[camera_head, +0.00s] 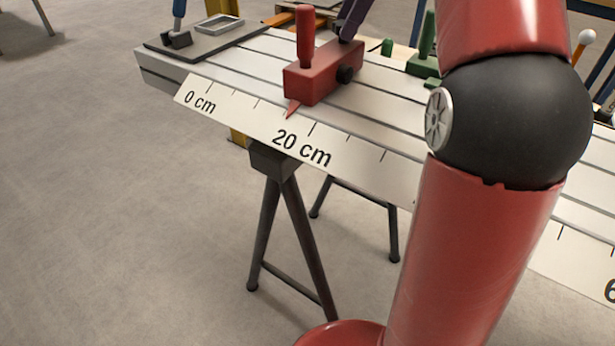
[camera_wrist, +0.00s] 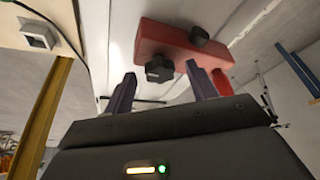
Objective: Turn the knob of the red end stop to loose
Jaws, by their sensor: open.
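The red end stop (camera_head: 312,84) sits on the slatted grey bed, with an upright red handle (camera_head: 305,38) and a red pointer at the scale, near the 20 cm label. A round black knob (camera_head: 345,74) shows on its right end. In the wrist view the red end stop (camera_wrist: 160,38) carries a lobed black knob (camera_wrist: 159,68) and a second black knob (camera_wrist: 198,36). My gripper (camera_wrist: 160,88) is open, its purple fingers either side of the lobed knob in the picture; contact cannot be told. In the head view my gripper (camera_head: 350,18) is partly visible behind the block.
A dark plate (camera_head: 205,48) with a blue-handled part lies at the bed's left end. A green block (camera_head: 424,66) stands farther right. The scale strip (camera_head: 262,127) runs along the front edge. My red arm covers the bed's right part. A yellow post (camera_wrist: 40,115) shows in the wrist view.

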